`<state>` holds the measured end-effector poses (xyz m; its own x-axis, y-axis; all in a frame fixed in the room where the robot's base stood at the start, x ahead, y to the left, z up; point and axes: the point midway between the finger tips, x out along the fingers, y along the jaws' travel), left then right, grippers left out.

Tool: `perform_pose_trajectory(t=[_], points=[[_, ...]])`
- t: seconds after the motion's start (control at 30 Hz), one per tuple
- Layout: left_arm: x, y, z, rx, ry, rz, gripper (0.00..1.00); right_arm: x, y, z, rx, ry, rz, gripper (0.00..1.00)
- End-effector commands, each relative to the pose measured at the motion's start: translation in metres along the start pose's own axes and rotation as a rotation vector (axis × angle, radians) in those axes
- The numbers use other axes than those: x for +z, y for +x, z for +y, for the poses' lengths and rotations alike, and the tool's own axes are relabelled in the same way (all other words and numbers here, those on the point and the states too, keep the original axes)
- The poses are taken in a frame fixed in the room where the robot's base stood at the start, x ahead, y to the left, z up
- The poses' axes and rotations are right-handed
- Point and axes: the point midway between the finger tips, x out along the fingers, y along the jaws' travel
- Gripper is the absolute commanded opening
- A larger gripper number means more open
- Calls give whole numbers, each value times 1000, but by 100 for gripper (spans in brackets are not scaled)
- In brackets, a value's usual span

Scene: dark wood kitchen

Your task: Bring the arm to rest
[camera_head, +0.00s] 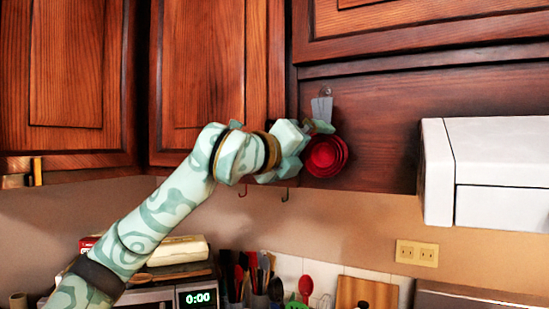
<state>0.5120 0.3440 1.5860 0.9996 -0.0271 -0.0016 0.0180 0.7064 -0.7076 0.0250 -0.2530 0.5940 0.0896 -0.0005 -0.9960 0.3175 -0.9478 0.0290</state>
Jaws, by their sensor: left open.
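My left arm (160,215) comes in from the lower left, pale green with a swirl pattern, and reaches up to the dark wood cabinets. My left gripper (318,126) is at its end, open, in front of the cabinet face. Round red cups (326,157), one inside another, hang just below and right of the gripper. The gripper overlaps their upper edge in the picture; I cannot tell whether they touch. My right gripper is not in view.
A white box-shaped appliance (490,170) juts out at the right. Hooks (285,194) hang under the cabinet. Below are a microwave with a green clock (198,298), several utensils (258,270), a red spoon (305,286) and a wooden board (367,292). The wall around the outlet (417,253) is clear.

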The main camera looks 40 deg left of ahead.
Motion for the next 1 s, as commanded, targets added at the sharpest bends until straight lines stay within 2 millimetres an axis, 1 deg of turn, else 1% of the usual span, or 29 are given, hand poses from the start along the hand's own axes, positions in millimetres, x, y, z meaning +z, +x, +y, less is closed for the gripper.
perform_pose_trajectory(t=[0.03,0.2,0.3,0.43,0.5,0.63,0.9,1.0], points=[[-2,-13,2,-2,3,-4,100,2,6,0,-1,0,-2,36],[-2,-61,2,-1,2,-4,100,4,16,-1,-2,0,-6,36],[-1,-85,2,-1,3,-4,100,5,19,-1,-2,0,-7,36],[0,-108,1,0,2,-3,100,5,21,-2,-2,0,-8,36],[0,-117,1,0,1,-2,100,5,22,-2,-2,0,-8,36],[0,-124,1,0,1,-1,100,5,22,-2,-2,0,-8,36],[0,-125,0,0,1,-1,100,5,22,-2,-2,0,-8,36],[0,-124,0,0,1,-1,100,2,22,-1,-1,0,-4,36]])
